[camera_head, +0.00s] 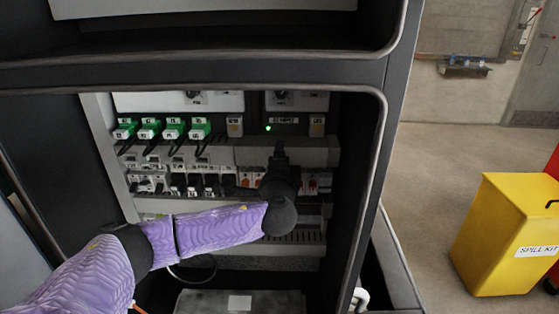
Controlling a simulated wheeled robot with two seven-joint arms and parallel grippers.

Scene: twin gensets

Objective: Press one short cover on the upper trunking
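My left arm, in a purple patterned sleeve, reaches from the lower left into an open cabinet. Its dark gripper (279,150) points up in front of the pale grey strip that looks like the upper trunking (312,157), below the upper row of devices. The gripper is small and dark, so I cannot tell whether its fingers are open or whether it touches the trunking. The wrist hides part of the rows behind it. I cannot make out a separate short cover. My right gripper is not in view.
Green terminal plugs (161,129) with black wires hang left of the gripper. A lower row of breakers (205,184) runs behind my forearm. The dark cabinet frame (372,165) bounds the opening on the right. A yellow spill kit bin (505,235) stands outside on open floor.

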